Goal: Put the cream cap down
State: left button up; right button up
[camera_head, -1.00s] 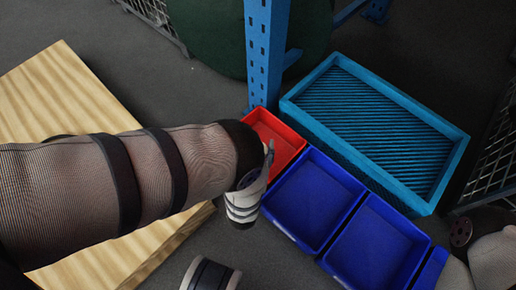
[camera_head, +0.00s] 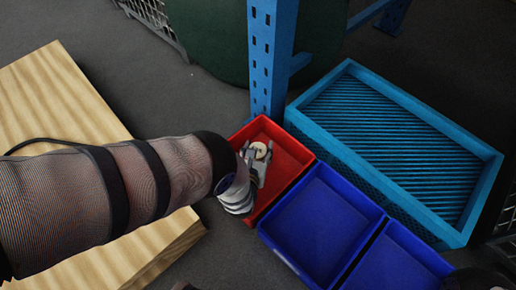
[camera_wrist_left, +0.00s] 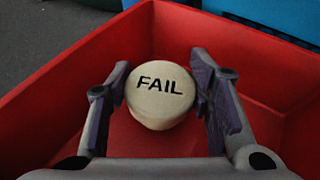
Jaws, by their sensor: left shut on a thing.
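The cream cap (camera_head: 259,150) is a small round piece. In the left wrist view the cap (camera_wrist_left: 160,97) shows the word "FAIL" on its face. My left gripper (camera_head: 257,158) is shut on it, with one finger on each side in the left wrist view (camera_wrist_left: 160,82). Gripper and cap are over the red bin (camera_head: 290,158), within its outline. The bin's red walls (camera_wrist_left: 65,85) surround them in the left wrist view. How far the cap is above the bin floor is hard to tell. My right gripper is not in view.
Two blue bins (camera_head: 318,222) (camera_head: 395,268) adjoin the red bin. A larger light-blue ribbed crate (camera_head: 472,142) stands behind them. A blue perforated post (camera_head: 270,60) rises just behind the red bin. A wooden board (camera_head: 60,95) lies at the left.

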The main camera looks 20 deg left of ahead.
pick_arm(q)
jog(key=shift+f+b, duration=0.55)
jog(key=shift+f, duration=0.1)
jog(key=o, duration=0.9)
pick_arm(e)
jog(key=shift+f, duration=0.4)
pick_arm(q)
jog(key=shift+r, duration=0.15)
jog(key=s+r+p, duration=0.2)
jog(key=p, duration=0.1)
jog(key=s+d+r+p, duration=0.1)
jog(key=shift+s+r, duration=0.2)
jog(key=shift+s, duration=0.15)
jog(key=p+v, duration=0.1)
jog(key=v, duration=0.1)
jog(key=p+v, duration=0.1)
jog(key=v, duration=0.2)
jog(key=p+v, duration=0.1)
jog(key=v, duration=0.1)
jog(key=shift+s+f, duration=0.2)
jog(key=shift+s, duration=0.2)
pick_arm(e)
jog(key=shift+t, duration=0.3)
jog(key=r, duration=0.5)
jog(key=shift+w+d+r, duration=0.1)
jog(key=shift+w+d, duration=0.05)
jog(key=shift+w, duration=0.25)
